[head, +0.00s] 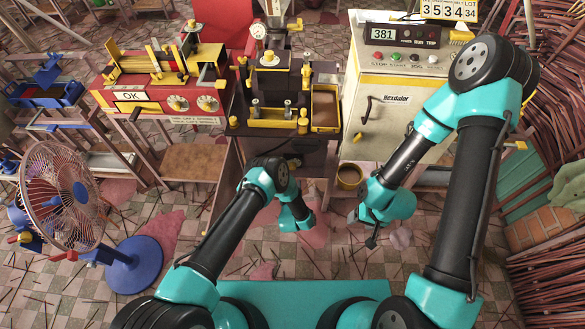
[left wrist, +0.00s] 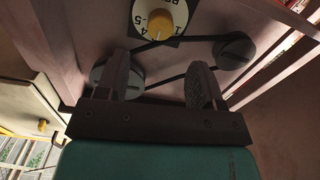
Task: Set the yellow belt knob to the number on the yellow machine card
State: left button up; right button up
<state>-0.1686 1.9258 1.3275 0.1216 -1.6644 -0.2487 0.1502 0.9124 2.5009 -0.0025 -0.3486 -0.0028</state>
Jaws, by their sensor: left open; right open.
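In the left wrist view a yellow knob (left wrist: 158,14) sits on a dark-framed white dial (left wrist: 141,22) with black numbers, some out of frame; a 5 shows at its left side. My left gripper (left wrist: 158,68) is open and empty, its fingers spread just below the dial, apart from the knob. In the head view that gripper and the knob are hidden; only my left arm shows, reaching toward the middle machine's front. My right gripper (head: 371,238) is open and empty, hanging over the floor. I cannot tell which card is the yellow machine card.
A dark belt runs around a right pulley (left wrist: 233,50) and a left pulley (left wrist: 118,78) near my left fingers. A cream cabinet (head: 400,85) shows 381, with a 3534 counter (head: 449,10) above. A fan (head: 62,195) stands left.

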aim_at(292, 169)
pick_arm(q)
jog(key=w, duration=0.9)
jog(key=shift+w+d, duration=0.2)
jog(key=shift+d, duration=0.05)
jog(key=c, duration=0.9)
jog(key=shift+m, duration=3.5)
